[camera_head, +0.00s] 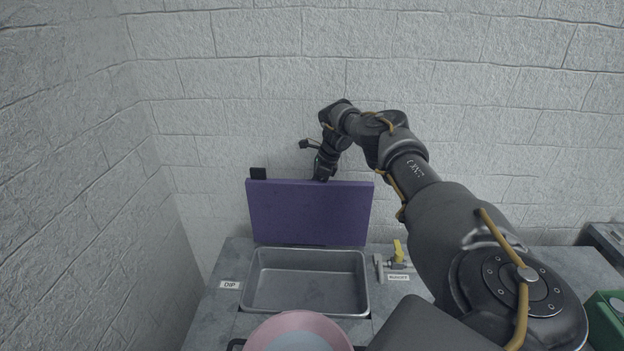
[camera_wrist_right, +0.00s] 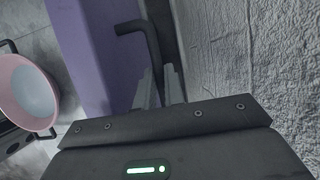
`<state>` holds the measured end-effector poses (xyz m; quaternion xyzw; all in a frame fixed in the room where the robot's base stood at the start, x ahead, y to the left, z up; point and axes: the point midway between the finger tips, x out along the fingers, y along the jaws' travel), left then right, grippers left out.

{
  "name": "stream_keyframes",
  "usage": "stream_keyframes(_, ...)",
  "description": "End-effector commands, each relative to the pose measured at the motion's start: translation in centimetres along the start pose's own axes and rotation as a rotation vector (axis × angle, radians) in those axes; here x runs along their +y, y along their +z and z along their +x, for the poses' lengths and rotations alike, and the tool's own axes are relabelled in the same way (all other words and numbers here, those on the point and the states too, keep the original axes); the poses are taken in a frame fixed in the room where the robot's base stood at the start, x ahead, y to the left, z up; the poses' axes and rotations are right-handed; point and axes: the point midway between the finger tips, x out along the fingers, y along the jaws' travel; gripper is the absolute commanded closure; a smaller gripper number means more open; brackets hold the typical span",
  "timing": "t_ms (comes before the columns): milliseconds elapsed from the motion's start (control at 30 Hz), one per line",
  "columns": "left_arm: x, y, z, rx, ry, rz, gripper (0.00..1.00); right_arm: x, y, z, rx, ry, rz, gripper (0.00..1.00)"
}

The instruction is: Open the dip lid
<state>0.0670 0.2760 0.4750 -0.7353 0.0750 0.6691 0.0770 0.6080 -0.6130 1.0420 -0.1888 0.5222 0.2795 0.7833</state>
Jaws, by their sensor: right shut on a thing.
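The purple dip lid (camera_head: 310,212) stands upright, on edge, along the back side of the grey metal dip basin (camera_head: 305,280), which is open and looks empty. A "DIP" label (camera_head: 230,285) is to its left. My right gripper (camera_head: 322,177) is at the lid's top edge, its fingertips partly hidden behind the lid. In the right wrist view my right gripper (camera_wrist_right: 160,88) is shut on the black bent handle (camera_wrist_right: 138,28), beside the purple lid (camera_wrist_right: 85,45). My left gripper is not in view.
A pink bowl (camera_head: 262,332) with dark handles stands in front of the basin. A yellow-handled valve (camera_head: 398,250) is right of the basin. A brick wall (camera_head: 240,120) rises close behind the lid. A green box (camera_head: 606,318) is at far right.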

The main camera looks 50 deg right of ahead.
Motion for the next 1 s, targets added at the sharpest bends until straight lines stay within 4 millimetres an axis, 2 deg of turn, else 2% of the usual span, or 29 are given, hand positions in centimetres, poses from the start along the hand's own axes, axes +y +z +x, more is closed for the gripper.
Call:
stream_keyframes(33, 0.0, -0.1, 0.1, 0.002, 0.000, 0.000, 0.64, 0.1, -0.6, 0.4, 0.012, 0.001, 0.000, 1.00)
stream_keyframes(67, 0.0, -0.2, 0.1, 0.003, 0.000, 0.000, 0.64, 0.1, -0.6, 0.4, 0.012, 0.001, 0.000, 0.87)
stream_keyframes(200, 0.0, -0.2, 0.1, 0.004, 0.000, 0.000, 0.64, 0.1, -0.6, 0.4, 0.011, 0.001, 0.000, 0.69)
stream_keyframes(567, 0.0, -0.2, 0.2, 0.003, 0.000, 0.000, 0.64, 0.0, -0.6, -0.1, 0.009, 0.000, 0.000, 0.68)
stream_keyframes(667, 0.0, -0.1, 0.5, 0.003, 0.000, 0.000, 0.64, 0.0, -0.5, -1.4, 0.005, -0.003, 0.001, 0.68)
stream_keyframes(1000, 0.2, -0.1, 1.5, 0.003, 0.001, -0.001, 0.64, 0.3, 0.0, -8.2, -0.002, -0.008, -0.002, 0.68)
